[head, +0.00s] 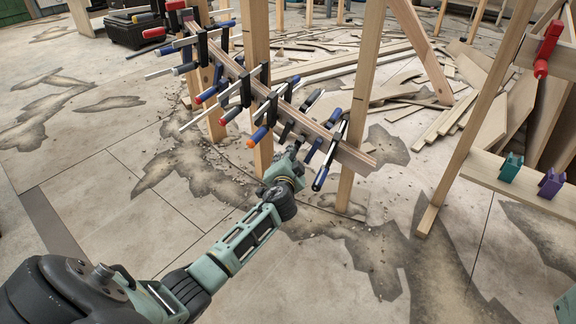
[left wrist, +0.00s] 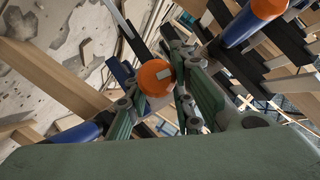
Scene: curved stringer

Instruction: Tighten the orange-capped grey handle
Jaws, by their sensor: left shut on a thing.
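My left gripper (head: 293,152) reaches up to the lower edge of the clamped curved wooden stringer (head: 357,156), among the clamp handles. In the left wrist view, the gripper (left wrist: 160,92) is shut around a handle with a round orange cap (left wrist: 155,77). The cap faces the camera between the two fingers and has a small pale mark on it. The handle's grey body is mostly hidden behind the cap and fingers. In the head view the fingers cover this handle's end. My right gripper is not in view.
A blue handle with an orange end (head: 258,136) is close to the left of my gripper. A blue-and-black clamp handle (head: 320,178) hangs close to the right. Several more clamps line the stringer. The floor in front is open.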

